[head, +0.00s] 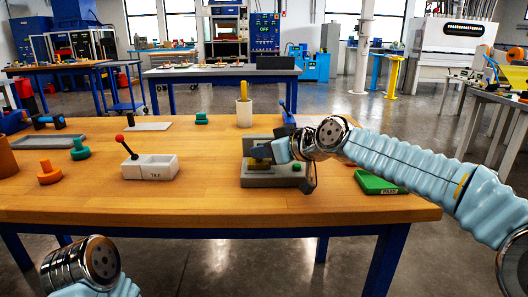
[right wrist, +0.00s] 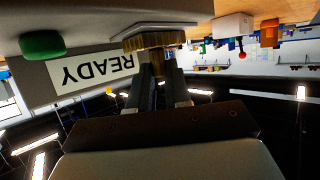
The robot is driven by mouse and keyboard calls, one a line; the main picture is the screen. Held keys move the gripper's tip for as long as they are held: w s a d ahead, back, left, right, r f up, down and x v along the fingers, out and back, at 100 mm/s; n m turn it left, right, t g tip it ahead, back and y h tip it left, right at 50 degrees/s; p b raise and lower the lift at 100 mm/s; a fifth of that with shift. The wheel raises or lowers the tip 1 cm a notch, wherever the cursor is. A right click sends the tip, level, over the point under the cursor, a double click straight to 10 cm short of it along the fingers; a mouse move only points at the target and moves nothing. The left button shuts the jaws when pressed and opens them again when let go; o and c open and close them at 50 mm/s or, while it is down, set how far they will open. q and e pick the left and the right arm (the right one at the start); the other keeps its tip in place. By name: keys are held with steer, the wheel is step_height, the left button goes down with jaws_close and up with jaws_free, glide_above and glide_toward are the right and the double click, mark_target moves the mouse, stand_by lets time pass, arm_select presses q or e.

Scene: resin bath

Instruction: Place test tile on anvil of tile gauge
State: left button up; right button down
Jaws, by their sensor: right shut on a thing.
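The grey tile gauge (head: 262,181) stands on the wooden table, right of centre, with a green button (head: 296,167) on it. In the right wrist view, which is upside down, the button (right wrist: 42,44) and a READY label (right wrist: 92,68) show. My right gripper (right wrist: 165,88) is shut on the stem of the brass-coloured, many-sided test tile (right wrist: 152,41). In the head view the tile (head: 258,163) is at the gauge, low over its base. A pale disc, perhaps the anvil, lies against the tile's face; contact is unclear. My left gripper is out of view.
A white box marked TILE (head: 150,174) with a red-knobbed lever stands left of the gauge. A green PASS tray (head: 378,183) lies to the right. A white cup (head: 244,114) stands behind. Orange (head: 49,175) and green (head: 80,151) knobbed pieces are at left. The front table strip is clear.

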steer(key=shift+f, duration=0.15)
steer(key=c, duration=1.1)
jaws_free()
steer(key=shift+r, duration=0.3)
steer(key=shift+s+d, duration=0.15)
steer(key=shift+d, duration=0.1)
steer(key=shift+b+v, duration=1.6)
steer(key=shift+v, duration=4.2)
